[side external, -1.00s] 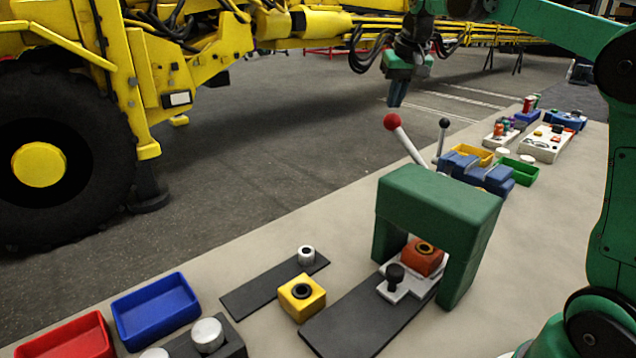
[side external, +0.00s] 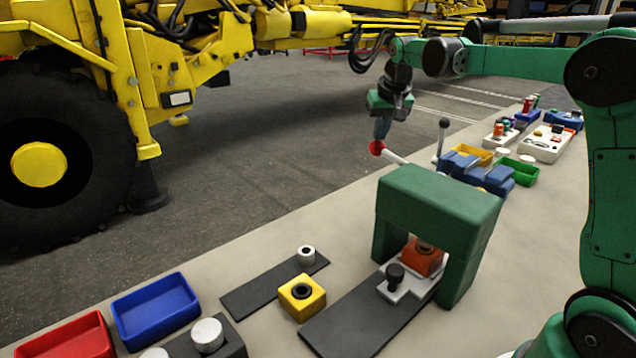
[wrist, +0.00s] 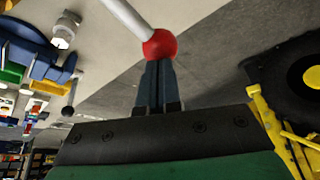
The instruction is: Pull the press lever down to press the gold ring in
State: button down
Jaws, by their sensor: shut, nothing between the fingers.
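The press is a green arch-shaped frame (side external: 440,200) on the bench. Its lever has a white rod (side external: 396,158) and a red ball knob (side external: 377,148), and it leans low out to the left of the frame top. My gripper (side external: 380,138) is shut and empty, with its fingertips at the top of the red knob. In the wrist view the knob (wrist: 160,46) sits at the tips of my closed fingers (wrist: 157,72). An orange block (side external: 421,258) is under the press on a light fixture plate (side external: 408,285) with a black knob. The gold ring cannot be made out now.
A yellow block (side external: 302,298) and a white cylinder (side external: 306,255) stand left of the press by a dark strip. Blue (side external: 155,310) and red bins are at front left. Another lever with a black ball (side external: 444,123) stands behind the press.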

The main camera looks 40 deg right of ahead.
jog(key=shift+d+v, duration=0.2)
jog(key=shift+v, duration=0.8)
jog(key=shift+d+v, duration=0.15)
jog(key=shift+v, duration=0.8)
jog(key=shift+s+r, duration=0.8)
jog(key=shift+r, duration=0.6)
notch_tip(320, 180, up, 5)
send_over(391, 154)
jog(key=s+a+f+n+t+y, duration=0.1)
jog(key=s+a+f+n, duration=0.2)
jog(key=s+a+f, duration=0.3)
jog(key=s+a+f+n+t+y, duration=0.1)
jog(key=s+a+f+n+t, duration=0.1)
jog(key=s+a+f, duration=0.4)
jog(key=a+f+n, duration=0.1)
jog(key=a+f, duration=0.3)
jog(key=a, duration=0.2)
jog(key=shift+f, duration=0.3)
